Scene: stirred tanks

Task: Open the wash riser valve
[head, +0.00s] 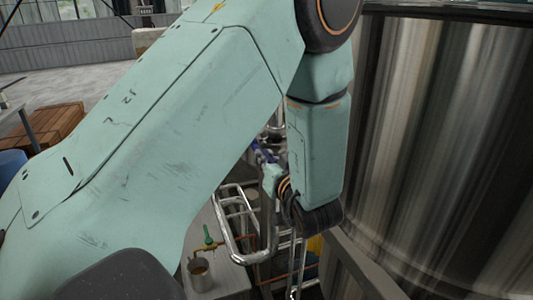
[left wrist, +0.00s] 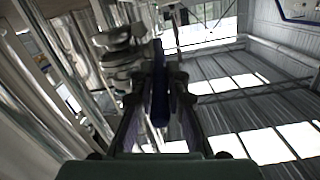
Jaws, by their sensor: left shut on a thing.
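In the left wrist view a dark blue lever handle (left wrist: 160,95), which I take for the wash riser valve's, stands between the fingers of my left gripper (left wrist: 160,108). The gripper is shut on it. The handle runs upward in that picture, beside steel pipe fittings. In the head view my left arm covers much of the scene, and my left gripper (head: 268,172) is small and partly hidden among the pipes. A bit of blue (head: 258,154) shows there. The valve body cannot be made out clearly. My right gripper is in neither view.
A large steel tank (head: 440,130) fills the right side. Bent steel pipes (head: 236,225) stand below my left gripper. A green-handled tap (head: 208,238) and a metal cup (head: 199,275) are at a grey bench. A wooden crate (head: 58,125) is at far left.

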